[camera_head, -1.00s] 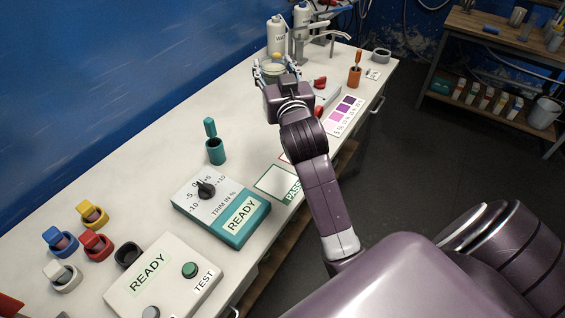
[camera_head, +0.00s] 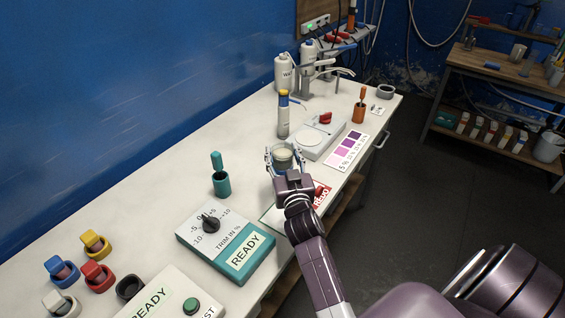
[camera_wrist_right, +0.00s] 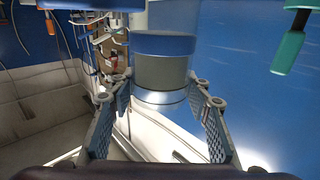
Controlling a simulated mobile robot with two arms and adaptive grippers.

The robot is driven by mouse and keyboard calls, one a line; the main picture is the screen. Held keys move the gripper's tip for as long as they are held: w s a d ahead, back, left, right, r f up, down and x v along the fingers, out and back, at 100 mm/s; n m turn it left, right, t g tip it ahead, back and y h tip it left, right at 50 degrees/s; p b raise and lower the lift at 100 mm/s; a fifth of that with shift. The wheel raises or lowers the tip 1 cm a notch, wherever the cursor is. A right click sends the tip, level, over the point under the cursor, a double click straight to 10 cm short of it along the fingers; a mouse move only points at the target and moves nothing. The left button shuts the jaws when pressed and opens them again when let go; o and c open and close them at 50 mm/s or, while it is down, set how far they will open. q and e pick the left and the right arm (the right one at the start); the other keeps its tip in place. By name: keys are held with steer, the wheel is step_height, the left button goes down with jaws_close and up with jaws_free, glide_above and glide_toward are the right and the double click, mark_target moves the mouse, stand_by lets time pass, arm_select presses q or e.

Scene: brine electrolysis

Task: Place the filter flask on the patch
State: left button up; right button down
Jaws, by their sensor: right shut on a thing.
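The filter flask (camera_head: 282,160) is a small clear vessel with pale grey contents. My right gripper (camera_head: 283,155) is shut around it, over the near side of the bench. In the right wrist view the flask (camera_wrist_right: 161,75) sits upright between the two fingers, with a blue rim at its top. Below the gripper lie a green-edged patch (camera_head: 268,218) and a red-edged patch (camera_head: 325,194) with red lettering. My right arm covers parts of both. I cannot tell how high the flask is above the bench. My left gripper is not in view.
A teal trim box (camera_head: 225,243) stands left of the arm, with a teal holder (camera_head: 221,184) behind it. A bottle with a yellow and blue cap (camera_head: 283,118) and a white scale (camera_head: 317,138) stand behind the gripper. A pink colour card (camera_head: 348,150) lies to the right.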

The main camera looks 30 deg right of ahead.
mark_target(284, 169)
steer(key=shift+f, duration=1.6)
steer(key=shift+f, duration=0.15)
steer(key=c, duration=1)
jaws_free()
steer(key=shift+c, duration=0.2)
